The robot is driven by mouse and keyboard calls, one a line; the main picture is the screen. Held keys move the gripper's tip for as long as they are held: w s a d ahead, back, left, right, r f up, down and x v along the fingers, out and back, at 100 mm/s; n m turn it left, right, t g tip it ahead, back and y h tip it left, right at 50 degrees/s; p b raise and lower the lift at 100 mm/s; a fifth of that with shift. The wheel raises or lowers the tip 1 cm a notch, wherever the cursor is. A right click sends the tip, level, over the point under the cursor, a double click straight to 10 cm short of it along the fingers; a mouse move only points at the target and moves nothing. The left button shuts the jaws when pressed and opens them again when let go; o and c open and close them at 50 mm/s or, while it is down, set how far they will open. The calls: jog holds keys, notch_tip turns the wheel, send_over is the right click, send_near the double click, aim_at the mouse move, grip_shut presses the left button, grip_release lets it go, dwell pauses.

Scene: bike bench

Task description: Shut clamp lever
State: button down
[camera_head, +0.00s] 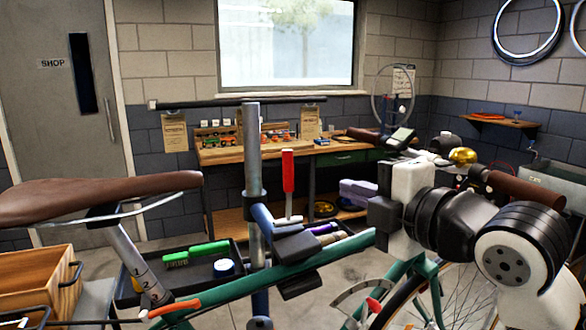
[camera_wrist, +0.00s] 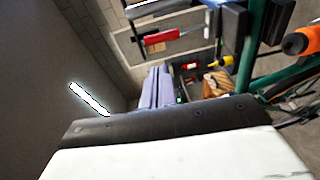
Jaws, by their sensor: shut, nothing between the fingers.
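The clamp lever (camera_head: 288,172) has a red grip on a pale metal shank and stands upright above the dark clamp (camera_head: 296,246) of the repair stand. The clamp sits at the bike's green top tube (camera_head: 338,247); its jaws are too dark to tell how tightly they close. The red grip also shows in the sideways wrist view (camera_wrist: 160,36). My gripper (camera_head: 374,212), white and black, is right of the lever in the head view, apart from it. My gripper's body fills the bottom of the wrist view.
The stand's grey post (camera_head: 252,150) rises just left of the lever. The brown saddle (camera_head: 95,196) and an orange lever (camera_head: 174,307) are at the left. A tool tray (camera_head: 190,283) lies behind the frame. A workbench (camera_head: 260,152) lines the back wall.

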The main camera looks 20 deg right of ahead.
aim_at(291, 169)
dwell(0.3)
jog(key=p+x, duration=0.5)
jog(key=x, duration=0.7)
jog(key=shift+w+a+r, duration=0.1)
jog(key=shift+w+a, duration=0.05)
jog(key=shift+w, duration=0.2)
jog(key=shift+w+a, duration=0.1)
jog(key=shift+w, duration=0.45)
jog(key=shift+w, duration=0.15)
